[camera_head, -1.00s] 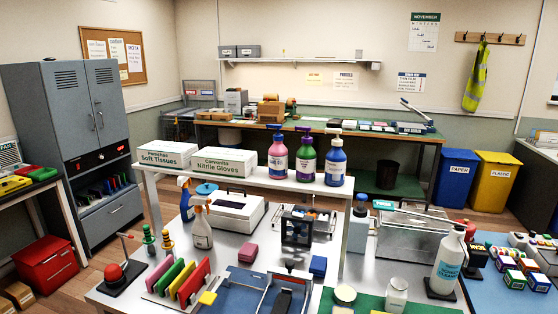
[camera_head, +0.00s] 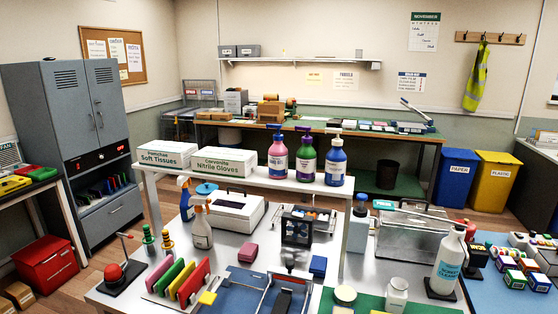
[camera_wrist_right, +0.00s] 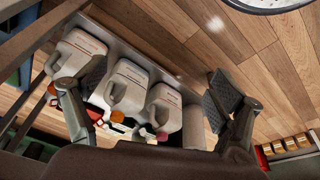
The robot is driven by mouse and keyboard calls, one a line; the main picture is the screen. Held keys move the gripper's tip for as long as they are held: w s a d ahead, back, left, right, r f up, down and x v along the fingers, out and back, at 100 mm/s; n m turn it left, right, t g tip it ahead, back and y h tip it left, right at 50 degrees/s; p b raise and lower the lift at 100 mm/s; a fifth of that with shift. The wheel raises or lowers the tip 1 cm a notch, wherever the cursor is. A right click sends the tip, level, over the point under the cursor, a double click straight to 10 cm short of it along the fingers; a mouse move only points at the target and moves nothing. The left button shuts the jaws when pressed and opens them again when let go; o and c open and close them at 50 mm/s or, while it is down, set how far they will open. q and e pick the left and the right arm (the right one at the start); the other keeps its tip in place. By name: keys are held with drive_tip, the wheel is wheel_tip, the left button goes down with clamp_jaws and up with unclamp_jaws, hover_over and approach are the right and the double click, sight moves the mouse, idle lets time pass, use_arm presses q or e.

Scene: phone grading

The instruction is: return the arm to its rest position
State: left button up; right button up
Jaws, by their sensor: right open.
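My right gripper (camera_wrist_right: 158,84) is in the right wrist view, with its two dark fingers spread wide apart and nothing between the pads. Behind the fingers, at a distance, stand several white jugs (camera_wrist_right: 128,84) in a row. Wooden floor (camera_wrist_right: 205,45) fills much of that view. Neither gripper can be made out in the head view, and my left gripper is in no frame.
A raised shelf behind holds a glove box (camera_head: 224,163). Open floor (camera_head: 140,232) lies at left.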

drive_tip(key=s+d+f+g, duration=0.1)
drive_tip(key=s+f, duration=0.8)
drive_tip(key=f, duration=0.4)
drive_tip(key=s+d+f, duration=0.2)
drive_tip(key=s+f, duration=0.8)
drive_tip(key=f, duration=0.3)
drive_tip(key=shift+s+d+g, duration=0.2)
drive_tip(key=shift+g, duration=0.2)
